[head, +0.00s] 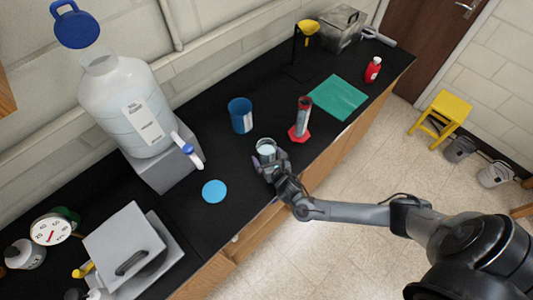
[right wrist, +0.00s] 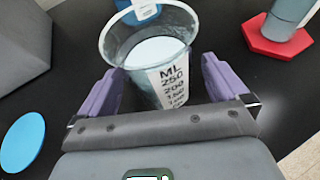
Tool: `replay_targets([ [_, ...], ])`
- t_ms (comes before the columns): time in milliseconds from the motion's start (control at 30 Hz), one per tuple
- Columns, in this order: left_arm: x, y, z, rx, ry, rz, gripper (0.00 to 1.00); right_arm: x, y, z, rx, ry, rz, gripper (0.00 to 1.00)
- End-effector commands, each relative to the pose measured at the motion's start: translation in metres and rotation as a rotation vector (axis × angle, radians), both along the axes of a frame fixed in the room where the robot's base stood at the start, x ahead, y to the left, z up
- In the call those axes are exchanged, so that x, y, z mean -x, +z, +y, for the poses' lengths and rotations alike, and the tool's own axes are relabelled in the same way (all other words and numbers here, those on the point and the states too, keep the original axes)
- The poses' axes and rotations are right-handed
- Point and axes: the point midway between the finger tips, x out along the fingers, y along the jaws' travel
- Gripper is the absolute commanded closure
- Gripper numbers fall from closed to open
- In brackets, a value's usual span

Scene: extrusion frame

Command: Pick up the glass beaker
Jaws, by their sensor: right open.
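The glass beaker (head: 266,147) stands near the front edge of the black bench in the head view. In the right wrist view the beaker (right wrist: 150,55) is clear, with a white scale label marked ML and a pale content inside. My right gripper (head: 267,165) is at the beaker. In the right wrist view its purple fingers (right wrist: 162,82) are open, one on each side of the beaker's lower part. I cannot tell whether they touch the glass. My left gripper is not in view.
A red-based cylinder (head: 304,118) stands to the right and a blue cup (head: 240,115) behind. A blue disc (head: 214,191) lies to the left, near a large water jug (head: 135,105) on a grey block (head: 175,165). A green mat (head: 338,97) lies farther right.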

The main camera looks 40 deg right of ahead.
Motion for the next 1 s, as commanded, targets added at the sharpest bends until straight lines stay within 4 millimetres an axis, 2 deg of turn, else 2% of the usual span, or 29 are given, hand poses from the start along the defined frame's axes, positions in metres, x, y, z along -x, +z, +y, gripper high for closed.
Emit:
replay_targets([
  [133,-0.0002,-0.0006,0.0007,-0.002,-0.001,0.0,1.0,-0.012,-0.0054,-0.0034,0.0,0.0,0.0,0.0],
  [433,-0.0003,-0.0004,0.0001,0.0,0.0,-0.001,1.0,-0.0141,-0.0066,-0.0043,-0.001,0.001,0.001,0.0],
  [800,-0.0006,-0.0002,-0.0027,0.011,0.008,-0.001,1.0,-0.0139,-0.0067,-0.0043,-0.001,0.001,0.001,0.55],
  [1000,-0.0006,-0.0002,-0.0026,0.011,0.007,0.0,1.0,-0.014,-0.0063,-0.0044,0.0,0.001,0.0,0.56],
])
